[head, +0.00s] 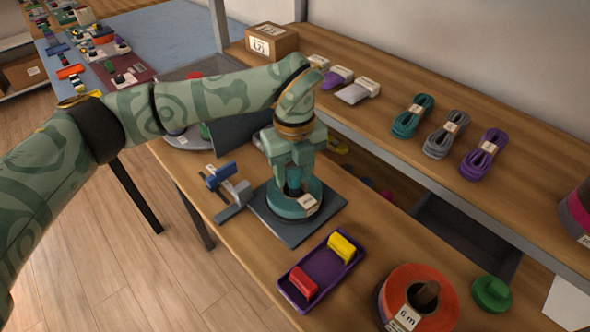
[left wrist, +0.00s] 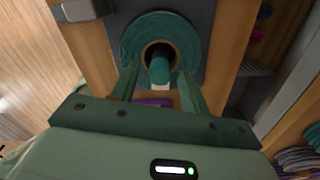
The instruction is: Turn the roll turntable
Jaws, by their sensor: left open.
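The roll turntable is a flat dark grey square base (head: 284,229) on the wooden bench, with a teal roll (head: 287,206) lying on it. The roll carries a white label and has a teal post in its central hole. My left gripper (head: 296,187) points down over the roll, its two fingers apart. In the left wrist view the fingers (left wrist: 158,85) reach toward the roll (left wrist: 133,38), one on either side of the post (left wrist: 160,68). I cannot tell whether they touch the post or roll. My right gripper is not in view.
A blue and grey clamp-like tool (head: 229,188) stands left of the base. A purple tray (head: 319,270) with a red and a yellow piece lies in front. An orange roll (head: 417,299) stands at front right. A shelf (head: 395,145) with cord bundles runs behind.

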